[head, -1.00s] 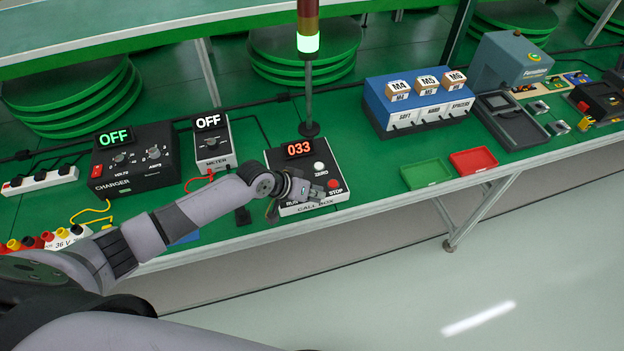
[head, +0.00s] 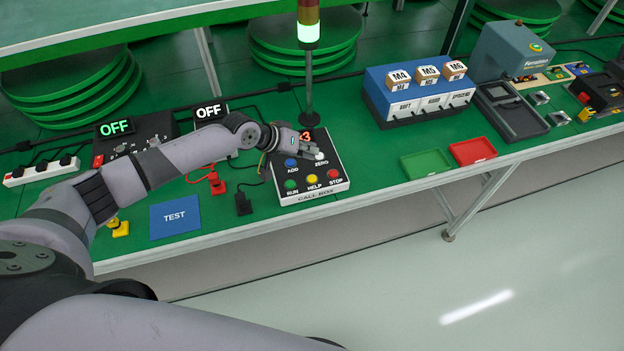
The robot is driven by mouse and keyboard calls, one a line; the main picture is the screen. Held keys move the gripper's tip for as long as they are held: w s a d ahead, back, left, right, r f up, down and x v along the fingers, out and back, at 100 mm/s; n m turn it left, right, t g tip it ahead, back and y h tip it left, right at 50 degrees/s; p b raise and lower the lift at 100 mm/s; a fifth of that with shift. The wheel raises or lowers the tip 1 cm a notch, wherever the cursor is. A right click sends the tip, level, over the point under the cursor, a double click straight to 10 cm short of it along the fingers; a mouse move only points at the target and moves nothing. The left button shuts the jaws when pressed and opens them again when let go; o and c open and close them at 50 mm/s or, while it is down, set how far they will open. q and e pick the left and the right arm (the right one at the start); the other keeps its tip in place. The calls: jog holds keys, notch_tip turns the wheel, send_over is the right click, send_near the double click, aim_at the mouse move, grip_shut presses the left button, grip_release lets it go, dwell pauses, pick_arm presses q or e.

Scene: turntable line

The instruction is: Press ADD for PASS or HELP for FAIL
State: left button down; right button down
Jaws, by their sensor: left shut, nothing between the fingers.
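The call box (head: 312,197) stands near the bench's front edge. Its blue ADD button (head: 291,162), green RUN button (head: 291,184), yellow HELP button (head: 312,179) and red STOP button (head: 334,173) are in plain view. My left gripper (head: 316,156) is shut and empty over the back part of the box, its tips at the white ZERO button (head: 321,157). I cannot tell whether they touch it. The gripper hides most of the red number display (head: 306,135); only its last digit, a 3, reads clearly. My right gripper is out of view.
A signal tower behind the box shows a lit green lamp (head: 308,32). The charger (head: 115,128) and meter (head: 209,111) displays read OFF. A blue TEST pad (head: 175,217) lies left of the box. Green (head: 426,164) and red (head: 473,151) trays lie to the right.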

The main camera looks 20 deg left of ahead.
pick_arm(q)
jog(key=b, duration=0.5)
send_over(310, 176)
notch_tip(310, 176, down, 6)
jog(key=shift+f, duration=0.2)
jog(key=shift+f+b, duration=0.4)
jog(key=shift+f, duration=0.15)
jog(key=shift+f, duration=0.15)
dwell(0.3)
jog(key=shift+f, duration=0.3)
jog(key=shift+f+b, duration=0.4)
jog(key=shift+b, duration=0.15)
dwell(0.4)
jog(key=shift+s+r, duration=0.1)
jog(key=shift+r+p, duration=0.75)
jog(key=shift+p, duration=0.1)
